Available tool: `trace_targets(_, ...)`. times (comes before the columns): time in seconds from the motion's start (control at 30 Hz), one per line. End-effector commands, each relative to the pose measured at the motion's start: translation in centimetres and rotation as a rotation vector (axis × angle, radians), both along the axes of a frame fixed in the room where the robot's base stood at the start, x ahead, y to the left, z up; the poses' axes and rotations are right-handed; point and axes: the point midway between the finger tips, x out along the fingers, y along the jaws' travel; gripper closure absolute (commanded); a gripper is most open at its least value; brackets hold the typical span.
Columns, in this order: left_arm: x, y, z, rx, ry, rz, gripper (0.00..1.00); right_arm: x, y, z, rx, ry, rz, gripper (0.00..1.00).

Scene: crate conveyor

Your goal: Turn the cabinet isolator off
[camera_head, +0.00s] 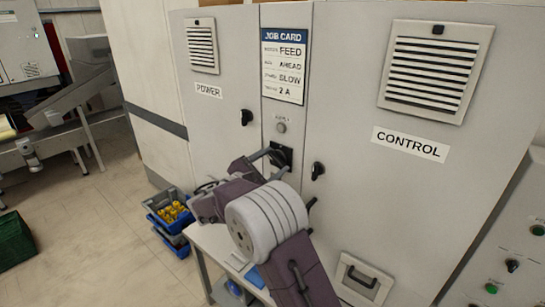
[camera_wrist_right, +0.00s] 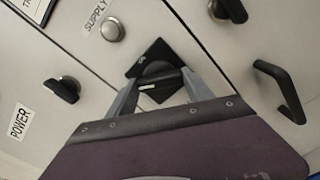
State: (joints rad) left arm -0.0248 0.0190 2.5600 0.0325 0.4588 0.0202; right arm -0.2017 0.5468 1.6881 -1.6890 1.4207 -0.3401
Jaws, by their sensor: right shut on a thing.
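The cabinet isolator (camera_head: 286,152) is a black rotary handle on a square black plate, on the narrow panel between the POWER and CONTROL doors. In the right wrist view the isolator (camera_wrist_right: 157,68) shows a dark handle with a pale line, on a plate that looks tilted there. My right gripper (camera_head: 272,157) reaches it from below and is shut on the handle. Its two grey fingers (camera_wrist_right: 160,83) sit at either side of the handle in the wrist view. The SUPPLY lamp (camera_head: 281,128) above looks grey and unlit. My left gripper is not in view.
A black door handle (camera_head: 246,117) is on the POWER door, another (camera_head: 318,170) on the CONTROL door close to my arm. A job card (camera_head: 284,80) hangs above. A blue crate of yellow parts (camera_head: 170,214) stands lower left. Open floor (camera_head: 90,240) lies left.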

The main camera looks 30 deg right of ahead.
Motion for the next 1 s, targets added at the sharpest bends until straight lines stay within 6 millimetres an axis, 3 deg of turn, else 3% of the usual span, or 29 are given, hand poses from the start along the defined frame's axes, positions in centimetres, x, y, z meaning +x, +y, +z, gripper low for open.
trace_targets(0.1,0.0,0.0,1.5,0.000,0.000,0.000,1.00,0.0,0.0,0.4,-0.042,0.102,-0.001,0.80)
trace_targets(0.5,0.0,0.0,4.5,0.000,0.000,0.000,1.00,0.0,0.0,0.3,-0.157,0.381,-0.001,0.80)
trace_targets(1.0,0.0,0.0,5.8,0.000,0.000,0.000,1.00,0.0,0.0,0.0,-0.212,0.513,0.000,0.80)
